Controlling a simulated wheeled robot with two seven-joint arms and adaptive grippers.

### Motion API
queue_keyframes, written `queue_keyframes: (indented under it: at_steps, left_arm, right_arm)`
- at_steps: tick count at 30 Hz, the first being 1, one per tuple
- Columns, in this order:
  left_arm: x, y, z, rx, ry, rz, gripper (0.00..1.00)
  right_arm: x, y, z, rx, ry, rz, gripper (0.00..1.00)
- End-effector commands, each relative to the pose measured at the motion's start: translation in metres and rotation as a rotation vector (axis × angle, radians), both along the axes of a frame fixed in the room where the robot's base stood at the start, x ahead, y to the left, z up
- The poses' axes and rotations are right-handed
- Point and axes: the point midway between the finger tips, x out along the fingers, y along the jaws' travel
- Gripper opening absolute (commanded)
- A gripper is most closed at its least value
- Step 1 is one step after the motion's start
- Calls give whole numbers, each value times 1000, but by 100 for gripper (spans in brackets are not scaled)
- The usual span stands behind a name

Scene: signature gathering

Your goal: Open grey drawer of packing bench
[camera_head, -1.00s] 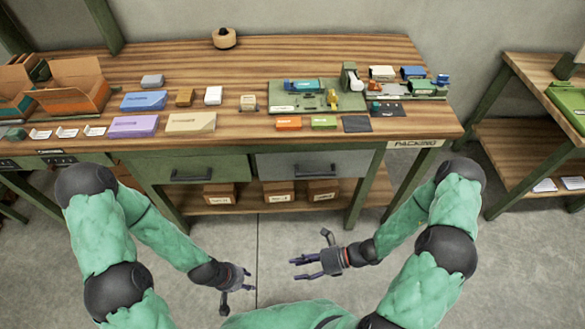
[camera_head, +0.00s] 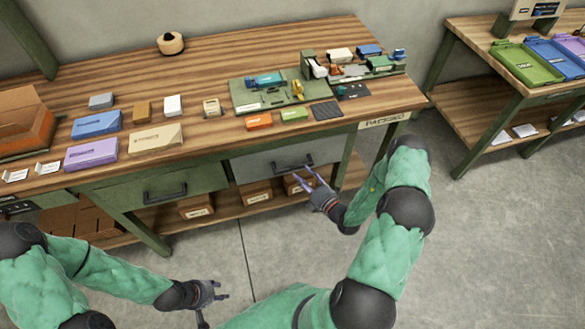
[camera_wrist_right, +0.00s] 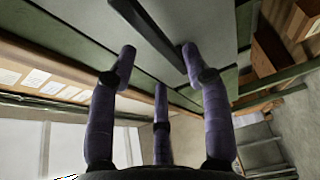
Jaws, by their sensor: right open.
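The packing bench (camera_head: 340,45) has a grey drawer (camera_head: 247,169) under its right part, and it looks closed. Its dark bar handle (camera_head: 293,165) also shows in the right wrist view (camera_wrist_right: 150,32). My right gripper (camera_head: 309,176) is open just in front of the handle, its fingers partly hiding the handle's right end. In the right wrist view my right gripper (camera_wrist_right: 160,75) has its fingers spread, with the handle running between the two upper ones. I cannot tell whether they touch it. My left gripper (camera_head: 212,303) is open and empty, low and away from the bench.
A green drawer (camera_head: 140,190) with its own handle is left of the grey one. Brown boxes (camera_head: 257,193) stand on the lower shelf. Coloured boxes and a green fixture (camera_head: 245,98) lie on the top. A second table (camera_head: 455,95) is at right; floor before the bench is clear.

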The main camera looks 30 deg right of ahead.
Motion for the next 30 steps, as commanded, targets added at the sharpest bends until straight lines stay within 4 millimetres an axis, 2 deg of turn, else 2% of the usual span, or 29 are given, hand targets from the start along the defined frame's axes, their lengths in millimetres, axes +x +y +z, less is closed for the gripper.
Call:
queue_keyframes:
  at_steps: [3, 10, 15, 23, 28, 30]
  left_arm:
    - [0, 0, -8, 0, 0, 0, 40]
    - [0, 0, -15, 0, 0, 0, 40]
    - [0, 0, -16, 0, 0, 0, 40]
    - [0, 0, -16, 0, 0, 0, 40]
    - [0, 0, -16, 0, 0, 0, 40]
    - [0, 0, -16, 0, 0, 0, 40]
  right_arm:
    - [22, 5, -1, -2, -3, 5, 49]
    - [50, 9, -1, -1, -1, 3, 49]
    - [58, 10, 0, -1, 0, 2, 49]
    - [59, 10, 0, 0, 0, 2, 49]
    - [59, 10, 0, 0, 0, 2, 4]
    - [59, 10, 0, -1, 1, 2, 0]
